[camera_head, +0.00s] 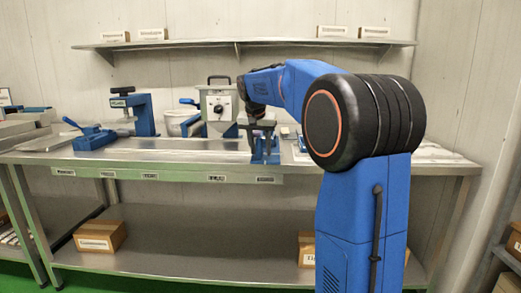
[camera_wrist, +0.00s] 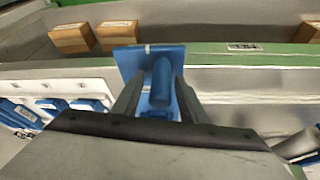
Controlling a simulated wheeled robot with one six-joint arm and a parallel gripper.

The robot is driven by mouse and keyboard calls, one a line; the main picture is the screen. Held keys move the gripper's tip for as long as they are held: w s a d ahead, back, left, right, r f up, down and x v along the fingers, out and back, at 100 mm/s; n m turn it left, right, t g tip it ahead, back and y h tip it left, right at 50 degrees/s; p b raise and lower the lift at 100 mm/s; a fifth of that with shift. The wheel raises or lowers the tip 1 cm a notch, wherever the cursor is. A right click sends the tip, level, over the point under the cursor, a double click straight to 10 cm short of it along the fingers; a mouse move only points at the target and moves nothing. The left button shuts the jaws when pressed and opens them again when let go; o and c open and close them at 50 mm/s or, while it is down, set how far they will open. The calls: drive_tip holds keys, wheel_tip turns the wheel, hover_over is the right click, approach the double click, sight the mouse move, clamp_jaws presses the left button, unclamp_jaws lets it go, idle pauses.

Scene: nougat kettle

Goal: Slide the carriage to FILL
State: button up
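The carriage appears to be the blue piece (camera_head: 265,152) at the bench's front edge in the head view, low on the right side of the labelled strip. In the wrist view, its blue plate (camera_wrist: 127,62) carries an upright round blue handle (camera_wrist: 162,78). My gripper (camera_head: 262,128) points down over this piece. In the wrist view, my gripper's two dark fingers (camera_wrist: 161,92) stand on either side of the handle. Whether they press on it is not clear.
A pale machine with a dial (camera_head: 218,110) stands behind the strip, beside a white kettle (camera_head: 183,122). A blue press (camera_head: 135,112) and a blue lever tool (camera_head: 92,137) stand left. The strip left of my gripper looks clear. A carton (camera_head: 100,236) lies on the lower shelf.

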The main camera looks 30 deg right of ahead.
drive_tip(key=shift+f, duration=0.15)
drive_tip(key=shift+c, duration=0.6)
clamp_jaws()
drive_tip(key=w+a, duration=1.1)
drive_tip(key=a, duration=0.5)
drive_tip(key=shift+w+a, duration=0.15)
drive_tip(key=shift+a, duration=0.1)
drive_tip(key=shift+o, duration=0.6)
unclamp_jaws()
drive_tip(key=v, duration=1.7)
drive_tip(key=shift+r, duration=0.2)
